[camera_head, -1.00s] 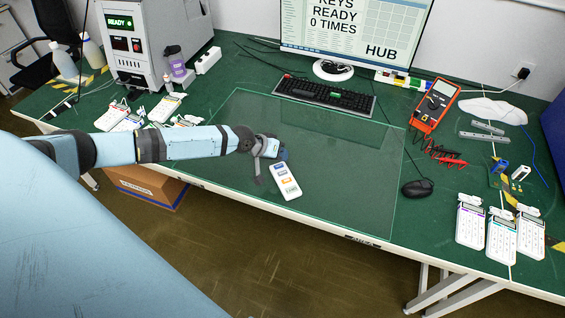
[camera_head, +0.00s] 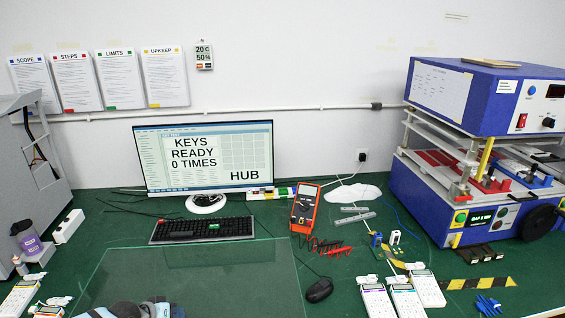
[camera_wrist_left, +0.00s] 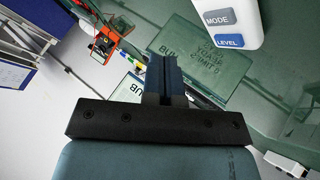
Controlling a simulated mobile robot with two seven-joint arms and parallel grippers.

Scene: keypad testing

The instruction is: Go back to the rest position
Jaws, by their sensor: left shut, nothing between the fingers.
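My left gripper (camera_head: 150,308) shows only in part at the bottom edge of the head view, over the front of the clear mat. In the left wrist view its fingers (camera_wrist_left: 172,78) are together and hold nothing. A white handheld device (camera_wrist_left: 218,22) with a grey MODE button and a blue LEVEL button is at the top right there, apart from the fingers. The device is outside the head view now. My right gripper is in neither view.
The clear mat (camera_head: 235,278) lies on the green bench. Behind it are a keyboard (camera_head: 201,230) and monitor (camera_head: 204,160). A multimeter (camera_head: 305,208), mouse (camera_head: 318,290) and white keypads (camera_head: 406,298) are to its right. A blue test machine (camera_head: 475,190) stands at the far right.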

